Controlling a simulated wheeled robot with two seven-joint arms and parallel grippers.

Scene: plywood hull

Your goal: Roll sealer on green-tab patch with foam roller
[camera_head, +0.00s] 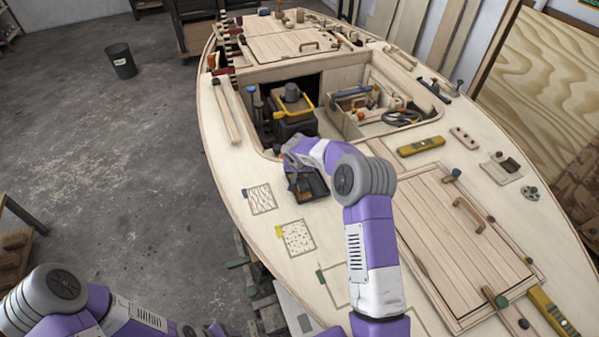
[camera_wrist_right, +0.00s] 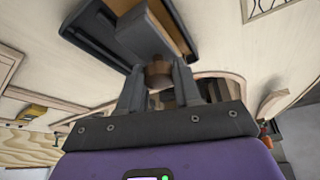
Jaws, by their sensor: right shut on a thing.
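The green-tab patch (camera_head: 334,291) is a pale outlined square on the deck with a green tab (camera_head: 321,276) at its left. My right arm covers part of it. My right gripper (camera_head: 294,170) is over the dark tray (camera_head: 313,187) on the deck, beyond the patches. In the right wrist view my right gripper (camera_wrist_right: 158,85) is shut on the brown handle (camera_wrist_right: 158,72) of the roller. A grey block-like part (camera_wrist_right: 140,36) shows beyond the handle, against the dark tray (camera_wrist_right: 85,35). My left forearm is at the bottom left; its gripper is out of the picture.
The open cockpit holds a black and yellow toolbox (camera_head: 291,126). A hatch (camera_head: 465,235) with a wooden handle is to the right. The hull edge runs along the left.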

